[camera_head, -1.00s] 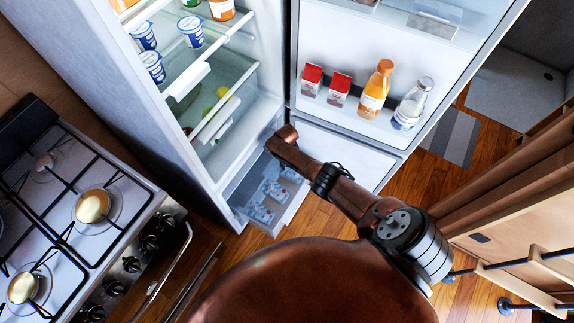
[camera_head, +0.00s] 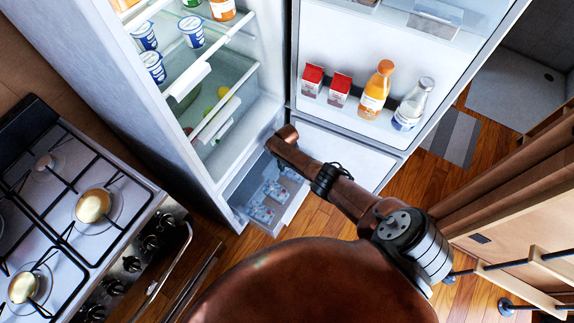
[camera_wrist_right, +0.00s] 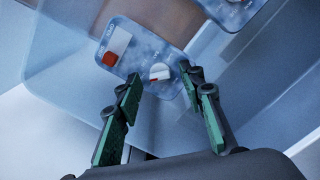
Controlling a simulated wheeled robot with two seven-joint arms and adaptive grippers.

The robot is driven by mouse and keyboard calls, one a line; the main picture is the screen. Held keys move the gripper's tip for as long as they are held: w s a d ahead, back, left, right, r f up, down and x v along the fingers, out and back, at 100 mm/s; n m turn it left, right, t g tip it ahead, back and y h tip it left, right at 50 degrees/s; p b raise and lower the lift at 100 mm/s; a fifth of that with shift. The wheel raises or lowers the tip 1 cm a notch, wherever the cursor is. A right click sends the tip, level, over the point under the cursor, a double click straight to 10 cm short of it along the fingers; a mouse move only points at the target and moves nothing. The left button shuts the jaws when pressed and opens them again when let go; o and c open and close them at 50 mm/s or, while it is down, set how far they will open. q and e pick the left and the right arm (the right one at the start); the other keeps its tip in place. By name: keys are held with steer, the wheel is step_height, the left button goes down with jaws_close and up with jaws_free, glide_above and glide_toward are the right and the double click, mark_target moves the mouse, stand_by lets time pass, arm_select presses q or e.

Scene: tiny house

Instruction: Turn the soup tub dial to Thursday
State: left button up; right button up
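Several pale blue soup tubs (camera_head: 262,213) lie in the pulled-out freezer drawer (camera_head: 238,210) at the bottom of the fridge. In the right wrist view, one tub lid (camera_wrist_right: 136,52) carries a red and white label and a small round pale dial (camera_wrist_right: 160,72). My right gripper (camera_wrist_right: 160,75) is open, its two green fingers apart, with the dial showing between the fingertips. I cannot tell whether a finger touches the lid or dial. The day marks are too small to read. In the head view my right arm hides that gripper. My left gripper is out of view.
The fridge door (camera_head: 440,110) stands open, with cartons, an orange bottle (camera_head: 376,90) and a clear bottle (camera_head: 412,103) on its shelf. The stove (camera_head: 75,215) stands at the left. In the wrist view, another tub (camera_wrist_right: 232,10) and the translucent drawer wall (camera_wrist_right: 55,60) are close by.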

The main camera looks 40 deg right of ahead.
steer(key=shift+r, duration=0.1)
step_height(320, 180, up, 12)
stand_by(0.6)
stand_by(0.5)
